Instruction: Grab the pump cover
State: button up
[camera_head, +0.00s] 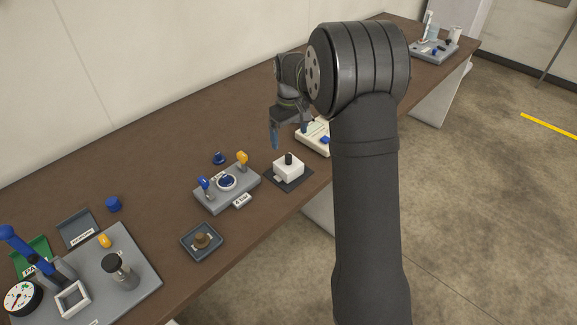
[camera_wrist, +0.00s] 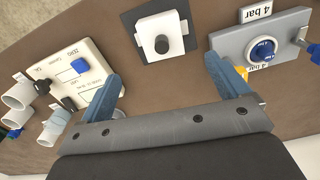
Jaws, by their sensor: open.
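What looks like the pump cover (camera_head: 288,172) is a white block with an upright black knob, sitting on a dark square pad near the middle of the table. In the wrist view it shows at the top centre (camera_wrist: 146,46), beyond my fingertips. My gripper (camera_head: 288,134) is open and empty, in the air above and behind the cover in the head view. In the wrist view my two blue-grey fingers (camera_wrist: 163,68) stand wide apart, with bare table between them. The cover is fully visible and not touched.
A grey "4 bar" panel (camera_head: 212,200) with a gauge and blue and yellow valves stands left of the cover. A cream device (camera_head: 309,138) is on the right, partly hidden by my arm. A small dark tray (camera_head: 188,245) lies in front. Bare brown table surrounds them.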

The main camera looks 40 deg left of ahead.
aim_at(288, 162)
notch_tip(288, 162, down, 8)
jog(key=shift+r, duration=0.2)
jog(key=f, duration=0.5)
jog(key=shift+s+a, duration=0.1)
jog(key=shift+a, duration=0.25)
jog(key=c, duration=1.1)
